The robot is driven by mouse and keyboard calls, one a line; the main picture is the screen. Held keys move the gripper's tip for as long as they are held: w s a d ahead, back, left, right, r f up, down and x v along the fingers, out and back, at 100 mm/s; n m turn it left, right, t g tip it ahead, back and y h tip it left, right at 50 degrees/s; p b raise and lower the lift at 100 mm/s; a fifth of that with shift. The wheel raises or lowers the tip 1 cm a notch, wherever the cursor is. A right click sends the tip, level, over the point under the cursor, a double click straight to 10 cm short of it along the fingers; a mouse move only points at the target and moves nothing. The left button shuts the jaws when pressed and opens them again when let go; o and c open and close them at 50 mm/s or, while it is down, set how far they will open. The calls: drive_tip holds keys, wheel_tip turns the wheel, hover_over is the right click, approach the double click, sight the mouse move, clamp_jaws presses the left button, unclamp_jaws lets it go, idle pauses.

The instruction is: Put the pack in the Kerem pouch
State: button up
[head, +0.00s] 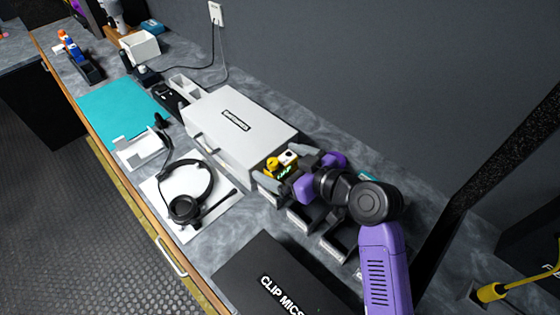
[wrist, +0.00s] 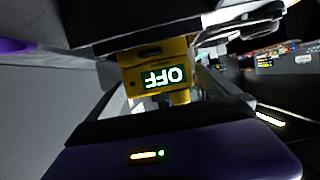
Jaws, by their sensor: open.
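A small yellow pack (head: 272,164) with a white part and a green lit display is between the fingers of my gripper (head: 283,167), beside the right end of the grey case. In the wrist view the yellow pack (wrist: 150,72) shows a lit "OFF", upside down. My gripper is open around the pack; I cannot tell whether a finger touches it. A row of dark open pouches (head: 304,219) with pale labels runs below and right of my gripper. The labels are too small to read, so I cannot tell which pouch is Kerem's. My gripper partly hides the row.
The grey case (head: 243,128) lies against the wall side. A headset (head: 190,194) lies on a white sheet left of the pouches. A black "CLIP MICS" case (head: 270,280) is at the front. A teal mat (head: 120,108) lies farther along the counter.

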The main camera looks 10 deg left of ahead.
drive_tip(key=p+v, duration=0.3)
drive_tip(key=v, duration=0.8)
drive_tip(key=shift+s+d+r+p, duration=0.2)
drive_tip(key=shift+p, duration=0.1)
